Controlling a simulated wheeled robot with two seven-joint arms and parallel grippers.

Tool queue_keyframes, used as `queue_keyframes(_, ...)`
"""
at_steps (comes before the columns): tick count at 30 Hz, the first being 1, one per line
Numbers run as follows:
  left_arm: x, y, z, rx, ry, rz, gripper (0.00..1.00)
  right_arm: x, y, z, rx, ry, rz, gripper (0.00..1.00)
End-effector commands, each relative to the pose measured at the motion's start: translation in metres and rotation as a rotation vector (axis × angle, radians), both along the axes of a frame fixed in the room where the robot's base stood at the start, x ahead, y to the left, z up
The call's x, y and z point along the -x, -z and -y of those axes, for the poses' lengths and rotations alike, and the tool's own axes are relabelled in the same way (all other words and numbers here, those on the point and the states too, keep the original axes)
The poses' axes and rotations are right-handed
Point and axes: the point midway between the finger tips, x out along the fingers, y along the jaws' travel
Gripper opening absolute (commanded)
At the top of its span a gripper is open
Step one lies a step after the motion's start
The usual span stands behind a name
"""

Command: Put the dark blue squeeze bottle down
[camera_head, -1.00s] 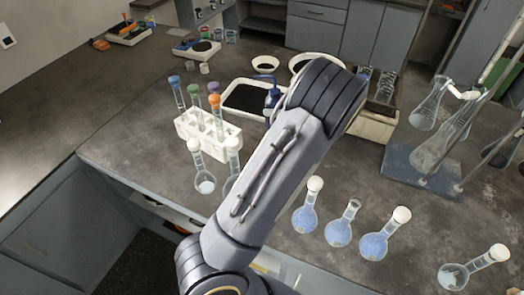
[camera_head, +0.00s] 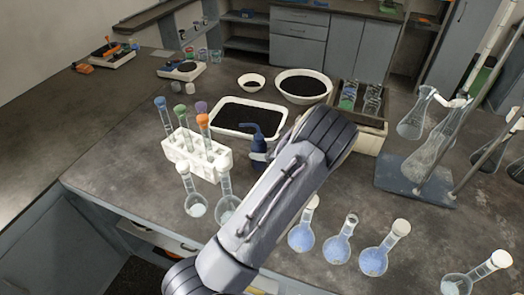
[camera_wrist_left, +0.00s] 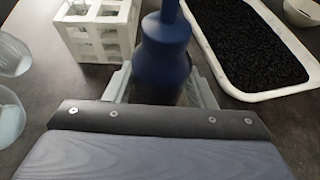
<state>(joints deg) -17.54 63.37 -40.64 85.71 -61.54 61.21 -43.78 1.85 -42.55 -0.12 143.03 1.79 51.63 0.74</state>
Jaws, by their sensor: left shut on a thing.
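My right gripper is not in view.
Round flasks (camera_head: 197,205) stand in front of the rack, and several blue-filled flasks (camera_head: 301,236) stand right of my arm. A white bowl of black grains (camera_head: 304,88) and a box with glass jars (camera_head: 369,137) are behind. Bare table (camera_head: 130,165) lies left of the rack.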

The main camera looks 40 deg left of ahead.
Motion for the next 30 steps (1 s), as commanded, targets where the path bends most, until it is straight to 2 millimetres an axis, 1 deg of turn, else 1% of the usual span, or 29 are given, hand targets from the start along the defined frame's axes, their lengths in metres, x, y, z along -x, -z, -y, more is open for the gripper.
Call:
queue_keyframes(2,0.0,0.005,0.0,-0.001,0.0,0.001,0.44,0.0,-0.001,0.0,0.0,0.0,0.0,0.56)
queue_keyframes(8,0.0,0.005,0.0,-0.001,0.0,0.002,0.44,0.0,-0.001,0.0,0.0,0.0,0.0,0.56)
queue_keyframes(12,0.0,0.01,0.0,-0.001,0.0,0.002,0.44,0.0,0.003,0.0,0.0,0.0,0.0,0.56)
queue_keyframes(13,0.0,0.009,0.0,0.0,0.0,0.002,0.54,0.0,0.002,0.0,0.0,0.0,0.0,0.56)
queue_keyframes(17,0.0,0.008,0.0,0.001,0.0,0.002,0.71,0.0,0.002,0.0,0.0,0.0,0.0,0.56)
queue_keyframes(24,0.0,0.008,0.0,0.0,0.0,0.001,0.72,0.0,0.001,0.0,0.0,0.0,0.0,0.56)
queue_keyframes(27,0.0,0.004,0.0,0.0,0.0,0.002,0.72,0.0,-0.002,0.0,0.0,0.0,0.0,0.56)
queue_keyframes(30,-0.002,0.002,0.01,0.001,0.002,0.002,0.72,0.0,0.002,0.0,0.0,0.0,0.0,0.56)
